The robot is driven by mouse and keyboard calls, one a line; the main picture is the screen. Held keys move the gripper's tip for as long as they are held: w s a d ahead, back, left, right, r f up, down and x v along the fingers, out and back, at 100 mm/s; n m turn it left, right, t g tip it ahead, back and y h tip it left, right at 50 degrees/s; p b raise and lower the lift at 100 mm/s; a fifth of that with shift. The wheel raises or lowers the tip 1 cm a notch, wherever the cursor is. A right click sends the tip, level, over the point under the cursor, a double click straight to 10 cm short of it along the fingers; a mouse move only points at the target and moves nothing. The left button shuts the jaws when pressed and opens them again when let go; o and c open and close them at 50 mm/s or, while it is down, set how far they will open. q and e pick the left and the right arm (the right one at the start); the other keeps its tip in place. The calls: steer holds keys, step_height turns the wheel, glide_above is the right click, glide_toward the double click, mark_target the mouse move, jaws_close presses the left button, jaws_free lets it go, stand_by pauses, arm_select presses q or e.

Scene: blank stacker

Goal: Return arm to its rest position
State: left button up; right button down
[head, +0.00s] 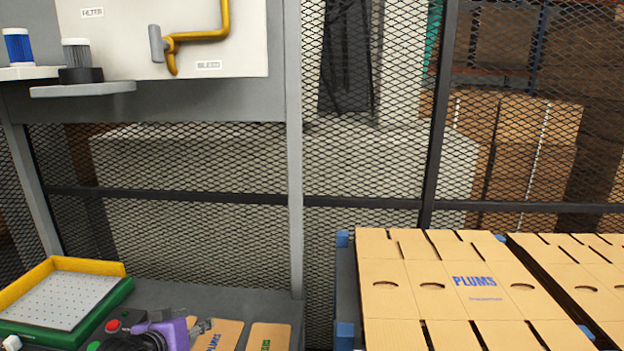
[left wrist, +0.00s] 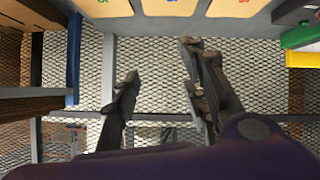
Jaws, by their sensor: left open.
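My left gripper (head: 202,328) shows at the bottom edge of the head view, with its purple body and dark fingers low over the grey bench (head: 245,305). In the left wrist view my left gripper (left wrist: 160,80) has its two dark fingers wide apart, with only wire mesh seen between them. It holds nothing. Most of the left arm is out of the head view. My right gripper is in neither view.
A green and yellow tray (head: 118,295) and red and green buttons stand at the left. Flat cardboard blanks (head: 268,337) lie on the bench. A stack of PLUMS blanks (head: 400,275) is at the right. A mesh fence (head: 190,220) stands behind; a shelf (head: 85,90) carries filters.

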arm_select(q)
steer(key=s+d+f+g, duration=0.1)
steer(key=s+d+f, duration=0.2)
steer(key=s+f, duration=1.2)
steer(key=s+d+f, duration=0.2)
steer(key=s+f, duration=0.3)
steer(key=s, duration=0.4)
steer(key=s+d+f+m+g+y, duration=0.1)
steer(key=s+d+f, duration=0.2)
steer(key=s+f, duration=0.3)
steer(key=s, duration=0.4)
steer(key=shift+d+m, duration=0.15)
steer(key=shift+m, duration=0.15)
